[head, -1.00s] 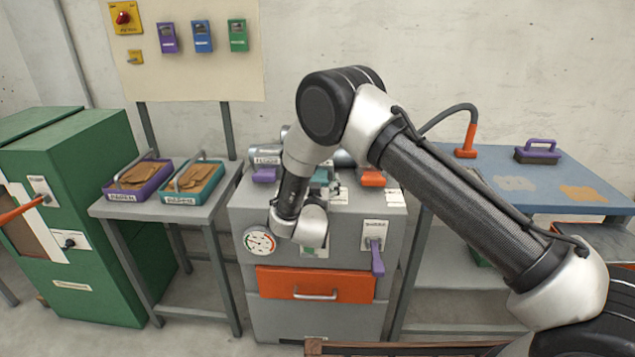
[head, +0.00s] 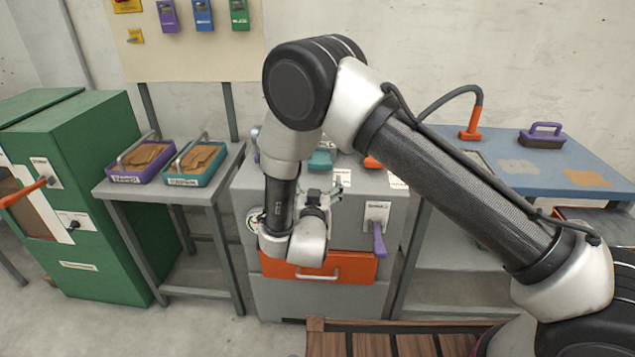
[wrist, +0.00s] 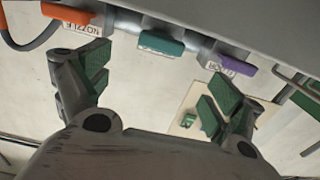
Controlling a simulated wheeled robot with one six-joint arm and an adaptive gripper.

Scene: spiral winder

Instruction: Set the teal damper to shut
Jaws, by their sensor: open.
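The teal damper (head: 321,160) is a small teal handle on top of the grey machine, partly behind my arm in the head view. In the wrist view the teal damper (wrist: 160,43) sits in the upper middle, between an orange handle and a purple handle. My gripper (head: 318,200) is in front of the machine's upper face in the head view. In the wrist view my gripper (wrist: 155,90) is open and empty, its green-padded fingers apart on either side of the teal handle's line. I see no contact with the handle.
The orange handle (wrist: 68,13) and purple handle (wrist: 238,65) flank the teal one closely. A purple lever (head: 379,240) and an orange drawer (head: 345,267) are on the machine's front. A side table (head: 200,192) with two trays stands left; a blue bench (head: 550,165) stands right.

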